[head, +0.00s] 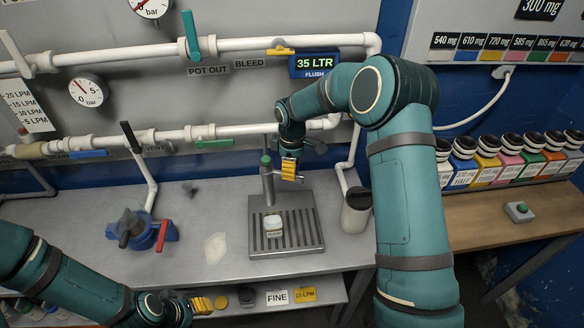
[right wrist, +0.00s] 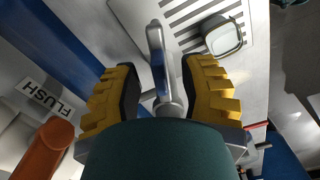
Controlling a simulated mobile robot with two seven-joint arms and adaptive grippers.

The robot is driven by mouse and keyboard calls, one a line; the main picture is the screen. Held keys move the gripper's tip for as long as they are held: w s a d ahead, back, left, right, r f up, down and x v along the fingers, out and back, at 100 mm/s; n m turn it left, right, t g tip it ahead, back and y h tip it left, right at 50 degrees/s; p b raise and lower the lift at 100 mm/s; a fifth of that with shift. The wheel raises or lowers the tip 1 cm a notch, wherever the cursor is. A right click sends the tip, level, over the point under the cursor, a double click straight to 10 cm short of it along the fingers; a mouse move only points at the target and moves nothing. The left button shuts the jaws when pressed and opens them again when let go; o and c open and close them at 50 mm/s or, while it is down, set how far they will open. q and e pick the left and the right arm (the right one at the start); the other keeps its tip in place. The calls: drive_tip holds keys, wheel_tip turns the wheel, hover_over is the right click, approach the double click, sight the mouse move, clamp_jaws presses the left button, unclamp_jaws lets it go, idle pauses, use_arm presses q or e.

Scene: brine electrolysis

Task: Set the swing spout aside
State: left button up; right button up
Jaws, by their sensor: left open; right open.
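The swing spout (right wrist: 157,60) is a grey metal tube in the right wrist view, with a rounded end over the slotted drip tray (right wrist: 190,15). My right gripper (right wrist: 158,78) is open, with one yellow finger on each side of the spout. In the head view my right gripper (head: 291,169) is beside a grey post (head: 268,186) with a green top at the tray's back edge. It hides part of the spout there. My left gripper (head: 205,304) is open and empty, low at the bench front.
A grey lidded canister (head: 356,212) stands right of the tray. A blue clamp-like fitting with a red handle (head: 162,235) is at left. Pipes with coloured valve handles (head: 214,143) run along the back wall.

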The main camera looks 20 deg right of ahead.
wheel_tip(320, 180, up, 12)
idle(0.5)
use_arm(q)
drive_tip(key=shift+s, duration=0.15)
use_arm(e)
drive_tip(key=shift+s+f, duration=0.1)
drive_tip(key=shift+f, duration=0.05)
